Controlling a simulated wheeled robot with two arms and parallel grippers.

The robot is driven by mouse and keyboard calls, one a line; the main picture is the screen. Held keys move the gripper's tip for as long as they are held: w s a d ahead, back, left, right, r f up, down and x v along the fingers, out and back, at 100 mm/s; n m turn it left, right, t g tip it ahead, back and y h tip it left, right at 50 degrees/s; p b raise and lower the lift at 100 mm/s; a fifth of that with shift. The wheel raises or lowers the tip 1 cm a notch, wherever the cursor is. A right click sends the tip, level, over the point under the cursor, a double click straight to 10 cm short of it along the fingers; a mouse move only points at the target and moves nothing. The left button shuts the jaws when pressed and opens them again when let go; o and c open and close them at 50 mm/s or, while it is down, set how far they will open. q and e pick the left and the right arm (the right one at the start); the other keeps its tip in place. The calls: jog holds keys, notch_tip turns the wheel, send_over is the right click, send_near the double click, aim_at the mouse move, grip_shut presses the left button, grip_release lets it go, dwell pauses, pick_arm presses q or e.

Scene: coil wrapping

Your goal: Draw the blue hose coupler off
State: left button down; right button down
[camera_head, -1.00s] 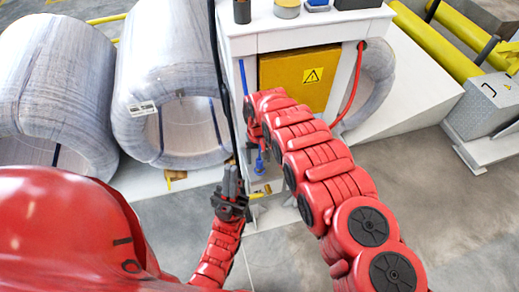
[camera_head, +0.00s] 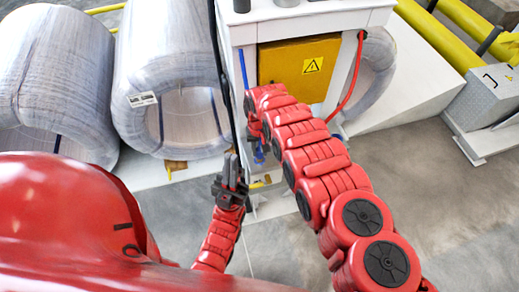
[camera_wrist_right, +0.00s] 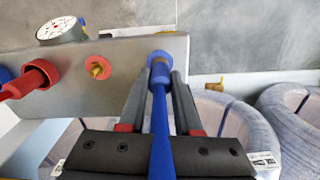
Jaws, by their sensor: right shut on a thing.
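The blue hose coupler (camera_wrist_right: 159,72) is at the right end of the grey metal panel (camera_wrist_right: 130,78) in the right wrist view. Its blue hose (camera_wrist_right: 161,135) runs back between my fingers. My right gripper (camera_wrist_right: 160,90) is shut on the coupler, one dark finger on each side. I cannot tell whether there is a gap between coupler and panel. In the head view my right arm mostly hides this spot, with a bit of blue showing (camera_head: 260,152). My left gripper (camera_head: 233,168) points up, left of the right arm, apart from the coupler; its finger gap is unclear.
On the panel are a brass fitting with a red ring (camera_wrist_right: 100,67), a red hose coupler (camera_wrist_right: 35,78) and a round gauge (camera_wrist_right: 62,29). Large wrapped coils (camera_head: 172,80) stand left of the white machine (camera_head: 300,25). A yellow door (camera_head: 300,70) is behind my right arm.

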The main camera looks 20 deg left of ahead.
jog(key=c, duration=1.3)
grip_release()
grip_shut()
jog(key=shift+r, duration=0.15)
jog(key=shift+w+r+p, duration=0.15)
jog(key=shift+r+p, duration=0.2)
jog(key=shift+p, duration=0.05)
jog(key=shift+r+p, duration=0.35)
jog(key=shift+r, duration=0.25)
jog(key=shift+r+p, duration=0.6)
jog(key=shift+r, duration=0.5)
